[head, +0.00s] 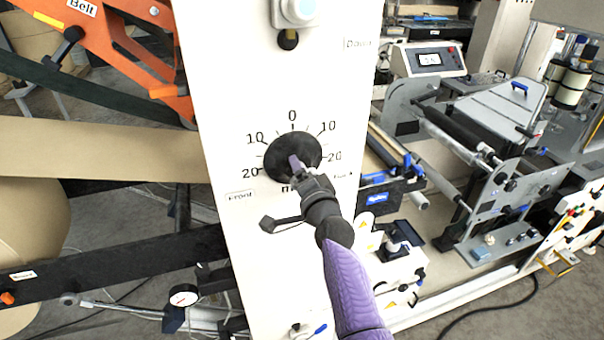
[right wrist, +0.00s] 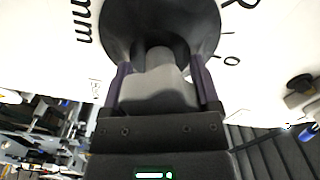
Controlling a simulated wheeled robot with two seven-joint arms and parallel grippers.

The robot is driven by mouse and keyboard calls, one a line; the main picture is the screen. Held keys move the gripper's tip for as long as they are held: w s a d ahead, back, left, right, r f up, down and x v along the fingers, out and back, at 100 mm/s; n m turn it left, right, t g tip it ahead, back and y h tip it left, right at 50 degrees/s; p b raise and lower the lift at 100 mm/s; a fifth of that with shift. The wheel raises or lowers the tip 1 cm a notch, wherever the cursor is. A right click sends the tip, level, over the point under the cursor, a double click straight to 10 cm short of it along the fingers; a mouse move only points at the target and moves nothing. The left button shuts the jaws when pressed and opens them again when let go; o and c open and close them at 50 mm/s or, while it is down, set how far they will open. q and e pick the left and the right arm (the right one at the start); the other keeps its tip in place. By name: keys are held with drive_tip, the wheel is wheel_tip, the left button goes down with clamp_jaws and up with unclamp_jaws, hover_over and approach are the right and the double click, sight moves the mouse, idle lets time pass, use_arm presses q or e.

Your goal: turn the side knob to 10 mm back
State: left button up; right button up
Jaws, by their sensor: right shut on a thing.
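The side knob (head: 274,160) is a round black disc on the white panel, ringed by a scale reading 20, 10, 0, 10, 20, with 0 at the top. My right gripper (head: 297,168) reaches it from below and is shut on its raised grip. In the right wrist view the fingers (right wrist: 162,88) stand on both sides of the grey grip, with the black disc (right wrist: 160,22) beyond. The gripper hides the knob's lower part, and I cannot tell which mark it points to. A "Front" label (head: 240,195) is at lower left; the label at lower right is partly hidden. My left gripper is out of view.
Brown paper web (head: 100,148) and an orange arm (head: 120,45) are on the left. A machine with rollers (head: 455,150) and a small display (head: 428,59) stands on the right.

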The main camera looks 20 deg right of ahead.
idle(0.3)
drive_tip(key=o, duration=1.1)
drive_tip(key=shift+s, duration=0.2)
drive_tip(key=s+p, duration=0.2)
drive_tip(key=s, duration=0.2)
drive_tip(key=s+p, duration=0.3)
drive_tip(key=s, duration=0.2)
drive_tip(key=shift+s+d, duration=0.2)
drive_tip(key=shift+s, duration=0.1)
drive_tip(key=shift+f, duration=0.1)
